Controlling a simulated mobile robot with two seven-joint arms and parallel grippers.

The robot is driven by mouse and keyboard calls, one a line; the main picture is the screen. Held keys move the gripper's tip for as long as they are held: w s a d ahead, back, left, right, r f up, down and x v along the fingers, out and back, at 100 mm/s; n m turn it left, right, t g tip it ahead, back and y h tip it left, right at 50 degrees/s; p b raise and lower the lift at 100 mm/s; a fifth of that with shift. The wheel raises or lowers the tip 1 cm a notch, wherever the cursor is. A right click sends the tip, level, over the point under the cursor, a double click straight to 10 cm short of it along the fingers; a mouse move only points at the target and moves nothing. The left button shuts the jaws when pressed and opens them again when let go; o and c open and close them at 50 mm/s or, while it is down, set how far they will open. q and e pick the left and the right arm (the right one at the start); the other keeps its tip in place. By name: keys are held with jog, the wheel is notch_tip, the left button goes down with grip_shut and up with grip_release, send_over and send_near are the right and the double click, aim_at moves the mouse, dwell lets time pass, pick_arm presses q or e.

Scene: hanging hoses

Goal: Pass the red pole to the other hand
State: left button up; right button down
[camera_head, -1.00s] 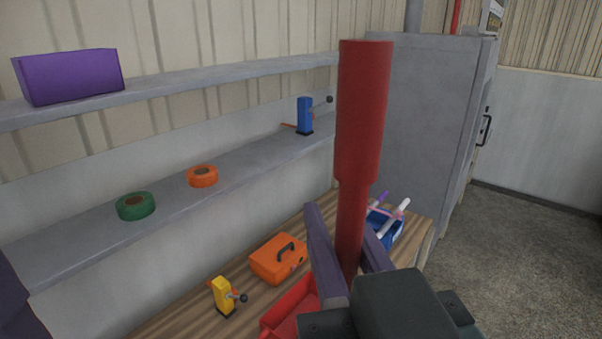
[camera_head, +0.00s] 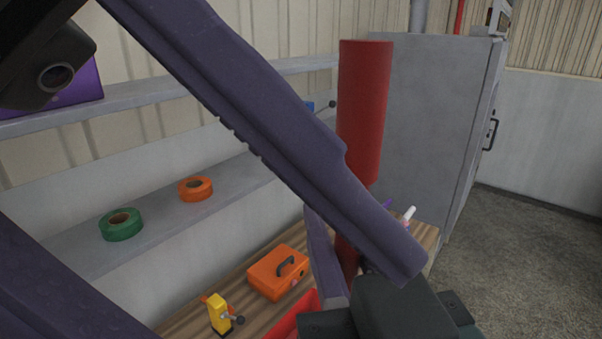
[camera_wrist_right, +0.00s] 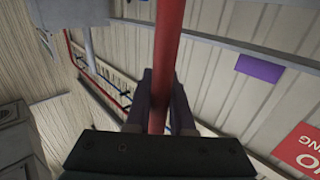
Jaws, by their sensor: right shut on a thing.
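The red pole (camera_head: 364,110) stands nearly upright in the head view, with a thick upper part and a thinner lower part. My right gripper (camera_head: 347,255) is shut on the thinner part; the right wrist view shows the pole (camera_wrist_right: 168,35) between the fingers (camera_wrist_right: 160,90). My left gripper (camera_head: 280,300) is open and empty, large and close to the camera. One of its fingers slants across the view and hides part of the pole and of the right fingers. Its other finger shows at the lower left, its tip out of view. I cannot tell whether the left finger touches the pole.
The workbench (camera_head: 190,325) holds an orange box (camera_head: 278,272), a yellow tool (camera_head: 219,313) and a red tray (camera_head: 292,318). Green tape (camera_head: 121,225) and orange tape (camera_head: 195,189) lie on a wall shelf (camera_head: 70,240). A grey cabinet (camera_head: 430,130) stands behind the pole.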

pick_arm(q)
jog(key=d+r+n+h, duration=0.5)
jog(key=d+r+h, duration=0.2)
jog(key=r, duration=0.1)
jog(key=w+r+n+t+h, duration=0.4)
jog(key=r+n+t+h, duration=0.2)
jog(key=r+n, duration=0.45)
jog(key=w+a+f+n+t+y, duration=0.2)
jog(key=w+a+n+t+y, duration=0.45)
jog(key=n, duration=0.65)
jog(key=w+a+f+n+t+y, duration=0.2)
jog(key=w+a+n+t+y, duration=0.15)
jog(key=n+t, duration=0.75)
jog(key=a+f+n+g+y, duration=0.3)
jog(key=a+f+n+y, duration=0.2)
jog(key=f+n, duration=0.35)
jog(key=a+f+n+g+y, duration=0.3)
jog(key=a+f+n+y, duration=0.2)
jog(key=f+n, duration=0.35)
jog(key=s+a+f+n+g, duration=0.2)
jog(key=s+f+n+g, duration=0.3)
jog(key=s+f, duration=0.4)
jog(key=s+a+f+n+g+y, duration=0.1)
jog(key=s+a+f+n+g, duration=0.1)
jog(key=s+f+n+g, duration=0.3)
jog(key=s+f+g, duration=0.2)
jog(key=s+f, duration=0.2)
jog(key=shift+s+a+f+y, duration=0.2)
jog(key=shift+s+y, duration=0.1)
jog(key=shift+s, duration=0.1)
